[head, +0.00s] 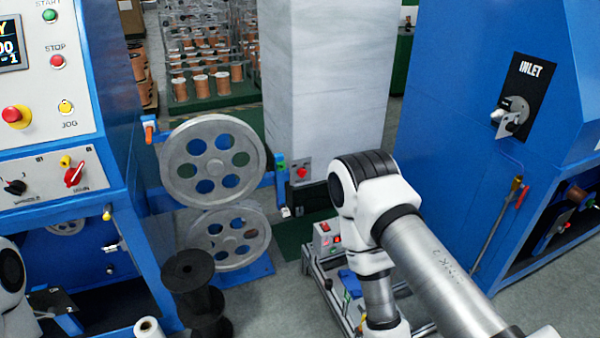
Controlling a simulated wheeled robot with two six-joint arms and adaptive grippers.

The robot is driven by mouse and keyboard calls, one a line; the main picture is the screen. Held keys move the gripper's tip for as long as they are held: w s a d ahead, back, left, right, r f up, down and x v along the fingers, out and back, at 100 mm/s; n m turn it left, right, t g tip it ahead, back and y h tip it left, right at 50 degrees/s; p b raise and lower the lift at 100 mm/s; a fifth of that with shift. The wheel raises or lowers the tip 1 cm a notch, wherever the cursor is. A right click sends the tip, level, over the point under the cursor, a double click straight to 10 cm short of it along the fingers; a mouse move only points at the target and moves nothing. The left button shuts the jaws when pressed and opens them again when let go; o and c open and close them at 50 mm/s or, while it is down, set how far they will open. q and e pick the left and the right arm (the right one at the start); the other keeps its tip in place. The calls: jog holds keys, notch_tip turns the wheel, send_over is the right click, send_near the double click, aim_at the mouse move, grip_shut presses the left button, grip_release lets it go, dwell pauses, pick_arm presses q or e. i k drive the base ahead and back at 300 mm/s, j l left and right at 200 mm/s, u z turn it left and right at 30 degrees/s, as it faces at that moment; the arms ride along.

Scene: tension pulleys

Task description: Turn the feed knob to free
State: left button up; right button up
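On the sloped white panel of the blue machine at left are a black rotary knob (15,187) and a red rotary knob (75,174). Their labels are too small to read, so I cannot tell which one is the feed knob. The red knob's pointer is tilted up to the right. A white part of my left arm (11,275) shows at the lower left edge, below this panel; its gripper is not in view. My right arm (435,265) reaches in from the lower right and bends down at centre; its gripper is not in view.
Two large grey pulleys (213,160), one above the other, stand right of the panel. Black spools (190,272) stand below them. A grey pillar (325,90) rises behind. A blue cabinet (460,130) with an INLET plate (527,82) stands at right. Some grey floor is clear.

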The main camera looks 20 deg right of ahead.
aim_at(301, 171)
jog(key=i+z, duration=0.1)
jog(key=z, duration=0.3)
jog(key=i+z, duration=0.15)
jog(key=z, duration=0.25)
jog(key=i+z, duration=0.1)
jog(key=z, duration=0.3)
jog(key=i+j+z, duration=0.1)
jog(key=z, duration=0.3)
jog(key=j+z, duration=0.2)
jog(key=z, duration=0.25)
jog(key=i+j+z, duration=0.1)
jog(key=j, duration=0.25)
jog(key=i+j, duration=0.2)
jog(key=i+j+z, duration=0.15)
jog(key=j, duration=0.3)
jog(key=i+j+z, duration=0.1)
jog(key=j, duration=0.25)
jog(key=i+j, duration=0.1)
jog(key=j, duration=0.25)
jog(key=z, duration=0.05)
